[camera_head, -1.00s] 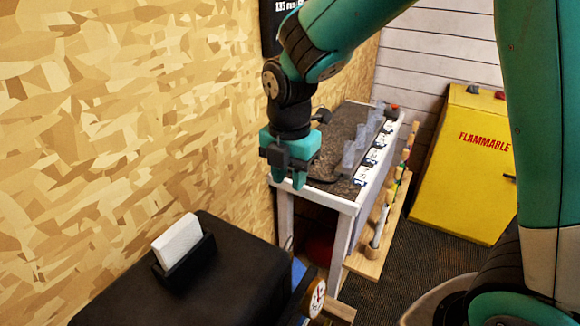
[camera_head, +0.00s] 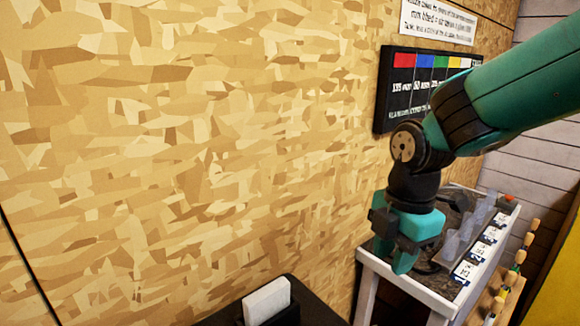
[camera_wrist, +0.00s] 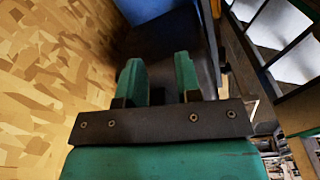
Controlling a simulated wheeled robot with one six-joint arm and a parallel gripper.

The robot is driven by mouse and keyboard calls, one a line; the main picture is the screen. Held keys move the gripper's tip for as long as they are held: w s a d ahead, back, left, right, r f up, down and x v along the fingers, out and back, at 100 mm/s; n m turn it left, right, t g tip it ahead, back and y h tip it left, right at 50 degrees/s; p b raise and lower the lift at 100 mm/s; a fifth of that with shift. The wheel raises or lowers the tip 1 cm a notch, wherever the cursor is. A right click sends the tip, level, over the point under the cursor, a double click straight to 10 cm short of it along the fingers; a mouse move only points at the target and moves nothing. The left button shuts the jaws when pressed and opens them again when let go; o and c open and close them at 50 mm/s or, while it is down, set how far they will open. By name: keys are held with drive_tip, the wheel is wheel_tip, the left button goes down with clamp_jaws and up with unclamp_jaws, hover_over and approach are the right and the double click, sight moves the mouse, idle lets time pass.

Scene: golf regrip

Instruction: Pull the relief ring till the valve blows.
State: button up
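I cannot make out the relief ring or its valve in either current view. My gripper (camera_head: 402,258) hangs pointing down in the head view, beside the wood-chip wall and near the white bench's front corner. In the wrist view my gripper (camera_wrist: 159,75) shows two green fingers apart with a gap between them and nothing held. A dark blue surface (camera_wrist: 165,42) lies beyond the fingertips; I cannot tell what it belongs to.
The white bench (camera_head: 410,288) carries clear tubes (camera_head: 462,238) and white cards. A black cabinet top (camera_head: 318,306) with a white pad (camera_head: 267,300) is at the bottom. The wood-chip wall (camera_head: 180,150) is close on the left. A colour-striped board (camera_head: 408,95) hangs behind my arm.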

drive_tip(key=s+a+r+m+y, duration=0.1)
drive_tip(key=s+m, duration=0.6)
drive_tip(key=s, duration=0.1)
drive_tip(key=s+a+r+m+y+b, duration=0.1)
drive_tip(key=s+a+m+y, duration=0.1)
drive_tip(key=s+m, duration=0.6)
drive_tip(key=shift+a+y+b, duration=0.2)
drive_tip(key=shift+y+b, duration=0.1)
